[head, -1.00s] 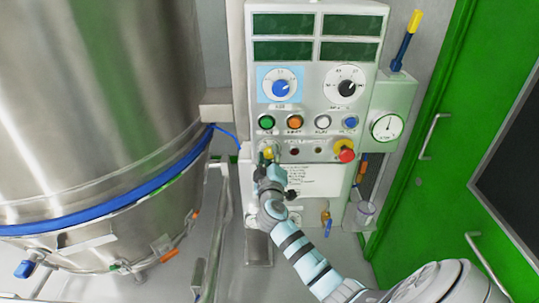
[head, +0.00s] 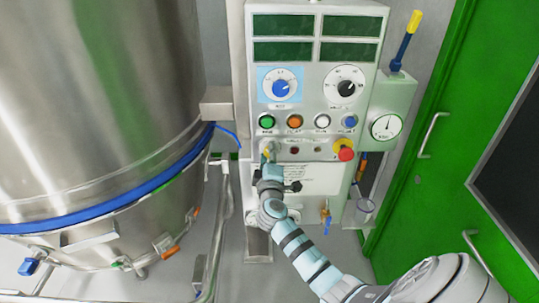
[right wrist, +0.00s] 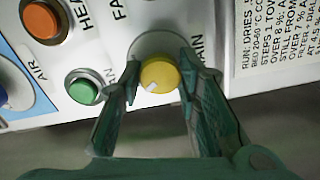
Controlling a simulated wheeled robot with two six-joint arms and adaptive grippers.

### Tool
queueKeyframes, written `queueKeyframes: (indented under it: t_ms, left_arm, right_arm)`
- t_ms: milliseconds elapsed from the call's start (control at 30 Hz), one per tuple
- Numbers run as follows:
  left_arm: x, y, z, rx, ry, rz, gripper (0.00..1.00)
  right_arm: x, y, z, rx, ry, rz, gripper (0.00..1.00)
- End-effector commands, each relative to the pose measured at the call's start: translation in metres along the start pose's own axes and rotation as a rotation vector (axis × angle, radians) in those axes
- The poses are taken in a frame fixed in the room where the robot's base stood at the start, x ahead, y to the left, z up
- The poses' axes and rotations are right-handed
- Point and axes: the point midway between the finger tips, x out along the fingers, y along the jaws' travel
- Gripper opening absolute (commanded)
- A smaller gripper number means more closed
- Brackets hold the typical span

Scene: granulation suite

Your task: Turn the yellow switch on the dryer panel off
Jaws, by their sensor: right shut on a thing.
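The dryer panel (head: 300,180) is a white upright control panel in the middle of the head view. The yellow switch (right wrist: 160,74) is a round knob on a pale round base, with a white mark toward its lower left in the right wrist view. My right gripper (right wrist: 160,68) has one finger on each side of the knob and is shut on it. In the head view my right gripper (head: 266,155) reaches the panel's lower left and mostly hides the switch. My left gripper is not in view.
A green button (head: 267,122) and an orange button (head: 295,122) sit just above the gripper. A red emergency knob (head: 345,154) on yellow is to the right. A large steel vessel (head: 100,110) stands left, a green door (head: 425,200) right.

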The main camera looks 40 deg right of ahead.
Motion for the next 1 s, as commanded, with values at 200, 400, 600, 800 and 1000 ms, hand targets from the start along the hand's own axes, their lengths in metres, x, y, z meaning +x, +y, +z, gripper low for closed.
queueKeyframes:
  t_ms: [200, 400, 600, 800, 1000]
  left_arm:
    - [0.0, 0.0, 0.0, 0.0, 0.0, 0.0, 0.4]
    - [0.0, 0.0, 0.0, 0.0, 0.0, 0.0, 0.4]
    - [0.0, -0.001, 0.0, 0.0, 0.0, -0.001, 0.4]
    - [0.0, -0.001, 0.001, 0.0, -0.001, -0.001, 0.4]
    - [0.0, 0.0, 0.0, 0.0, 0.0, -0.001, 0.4]
  right_arm:
    - [0.0, 0.0, 0.0, -0.001, 0.001, 0.0, 0.03]
    - [0.0, 0.0, 0.0, 0.0, 0.0, 0.0, 0.51]
    - [0.0, 0.0, 0.0, 0.0, 0.0, 0.0, 0.51]
    - [-0.024, -0.001, 0.0, 0.002, 0.002, -0.002, 0.51]
    - [-0.08, -0.002, -0.001, 0.002, 0.001, -0.004, 0.51]
